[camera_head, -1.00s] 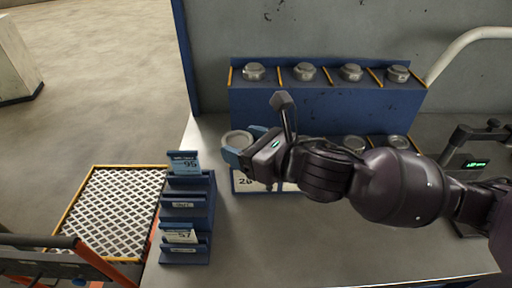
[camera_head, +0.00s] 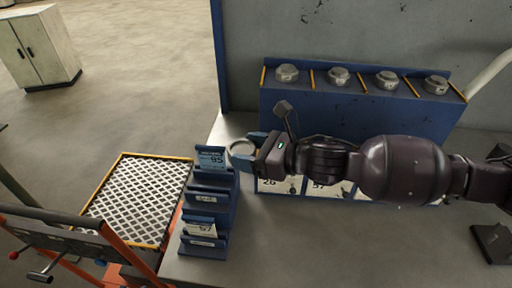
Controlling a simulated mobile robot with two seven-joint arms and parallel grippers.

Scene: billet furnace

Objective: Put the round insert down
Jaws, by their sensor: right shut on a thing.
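The round insert (camera_head: 242,147), a pale grey ring, is between the blue fingertips of my right gripper (camera_head: 243,150). The gripper is shut on it, just right of the blue card rack's top card. The insert appears raised above the bench, but its exact height is hard to tell. My right arm comes in from the right and covers much of the lower row of the blue insert rack (camera_head: 345,112). Labels reading 26 and 57 (camera_head: 318,187) show below the arm. My left gripper is out of view.
Several metal inserts (camera_head: 339,76) sit on the rack's upper step between orange dividers. The blue card rack (camera_head: 222,212) stands at the bench's left edge. A mesh-topped orange cart (camera_head: 139,200) is left of it. The grey bench front (camera_head: 340,245) is clear.

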